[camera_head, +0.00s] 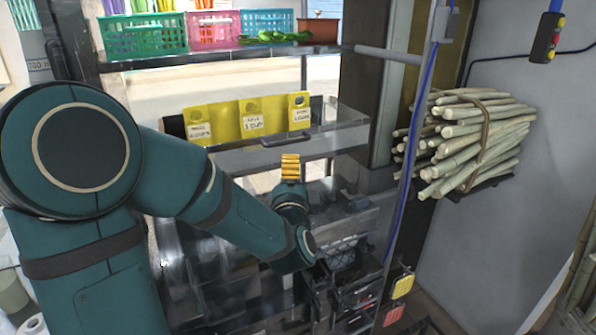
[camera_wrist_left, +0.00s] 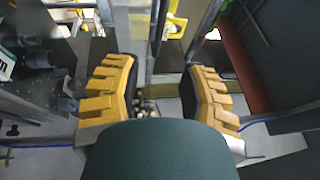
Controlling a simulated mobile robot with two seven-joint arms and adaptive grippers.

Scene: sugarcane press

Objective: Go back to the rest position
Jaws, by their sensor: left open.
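My left arm comes in from the left in the head view, bends low in front of the metal machine and turns back up. My left gripper (camera_head: 290,168) is at its end, with yellow fingers, below the yellow signs. In the left wrist view, the two yellow fingers of my left gripper (camera_wrist_left: 160,82) stand wide apart, with nothing held between them. My right gripper is not in view.
A dark metal machine (camera_head: 345,250) stands beside and behind my left forearm. A bundle of sugarcane (camera_head: 470,140) rests on a wall bracket at right. Yellow signs (camera_head: 251,119) and a shelf with coloured baskets (camera_head: 145,34) are behind. A pendant (camera_head: 546,37) hangs top right.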

